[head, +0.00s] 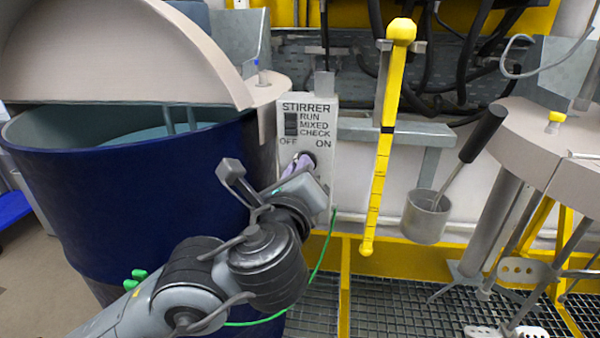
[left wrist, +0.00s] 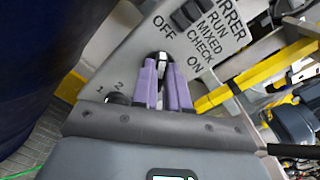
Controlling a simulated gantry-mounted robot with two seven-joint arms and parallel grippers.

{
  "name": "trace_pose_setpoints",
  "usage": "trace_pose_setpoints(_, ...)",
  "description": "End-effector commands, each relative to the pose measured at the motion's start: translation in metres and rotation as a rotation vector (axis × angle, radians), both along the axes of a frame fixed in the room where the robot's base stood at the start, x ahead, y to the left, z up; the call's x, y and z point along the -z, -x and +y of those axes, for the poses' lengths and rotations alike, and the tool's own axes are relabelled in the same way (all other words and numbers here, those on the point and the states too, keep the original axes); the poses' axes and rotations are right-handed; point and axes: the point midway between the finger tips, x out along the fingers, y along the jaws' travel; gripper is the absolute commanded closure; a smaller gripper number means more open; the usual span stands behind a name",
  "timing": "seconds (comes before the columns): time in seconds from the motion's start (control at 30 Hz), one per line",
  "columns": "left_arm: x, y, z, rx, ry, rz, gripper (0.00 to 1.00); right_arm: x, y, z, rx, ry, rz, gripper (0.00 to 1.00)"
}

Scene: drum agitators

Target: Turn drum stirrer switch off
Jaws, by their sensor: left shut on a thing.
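The stirrer switch box (head: 309,118) is a pale panel labelled STIRRER, RUN, MIXED, CHECK, with OFF on the left and ON on the right. Its dark rotary knob (head: 309,158) sits below these words, partly hidden by my gripper. My left gripper (head: 301,166) is at the panel front, its purple fingers shut on the knob. In the left wrist view, the two purple fingers (left wrist: 165,82) close around the black and white knob (left wrist: 161,63), below and between OFF and ON. I cannot tell which way the knob points. My right gripper does not show.
A large blue drum (head: 130,185) with a half-open beige lid (head: 110,55) stands left of the panel. A yellow dipstick (head: 384,140) and a grey cup (head: 425,218) with a black-handled tool hang to the right. A second lidded vessel (head: 545,140) stands far right.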

Motion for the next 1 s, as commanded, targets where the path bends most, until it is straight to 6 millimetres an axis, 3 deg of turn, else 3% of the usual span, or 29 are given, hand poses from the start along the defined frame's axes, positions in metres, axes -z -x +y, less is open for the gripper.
trace_pose_setpoints(0.67, -0.0001, -0.0002, 0.0007, -0.001, 0.070, 0.010, 1.00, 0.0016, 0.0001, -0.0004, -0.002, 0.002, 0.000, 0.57)
trace_pose_setpoints(0.7, -0.0001, -0.0002, 0.0007, -0.001, 0.070, 0.010, 0.83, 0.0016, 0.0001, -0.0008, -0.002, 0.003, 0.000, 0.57)
trace_pose_setpoints(0.83, 0.0000, -0.0002, 0.0006, -0.001, 0.069, 0.010, 0.63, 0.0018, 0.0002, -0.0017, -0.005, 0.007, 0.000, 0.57)
trace_pose_setpoints(1.0, 0.0001, -0.0002, 0.0005, 0.000, 0.067, 0.010, 0.61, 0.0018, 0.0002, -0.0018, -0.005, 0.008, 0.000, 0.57)
